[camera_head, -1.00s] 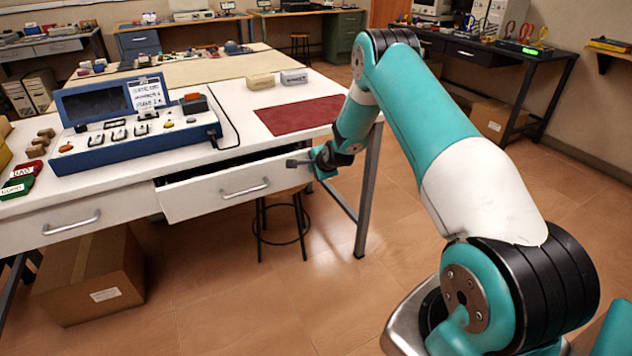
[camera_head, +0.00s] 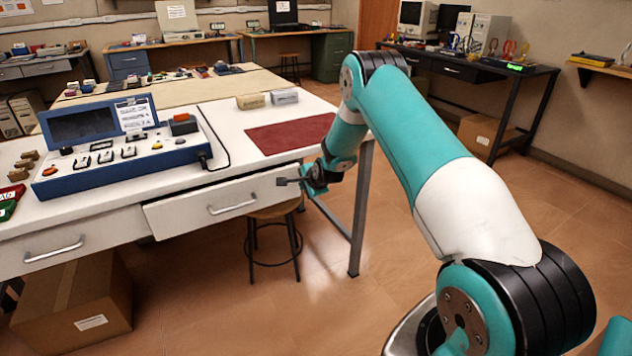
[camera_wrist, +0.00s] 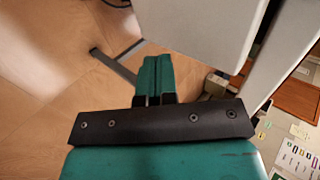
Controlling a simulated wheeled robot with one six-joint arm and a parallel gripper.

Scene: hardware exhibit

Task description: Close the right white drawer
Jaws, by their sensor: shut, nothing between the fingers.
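The right white drawer (camera_head: 185,214) is set in the white table, with a metal bar handle (camera_head: 232,206) on its front. My gripper (camera_head: 284,181) is shut and empty at the right end of the drawer front, right of the handle. In the wrist view, my shut teal fingers (camera_wrist: 155,72) lie beside a white panel (camera_wrist: 205,30), likely the drawer front. Whether they touch it I cannot tell.
The left drawer (camera_head: 70,238) looks closed. A blue control console (camera_head: 120,150) and a red mat (camera_head: 290,133) lie on the tabletop. A stool (camera_head: 272,235) and a cardboard box (camera_head: 75,300) stand below. The floor to the right of the table is open.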

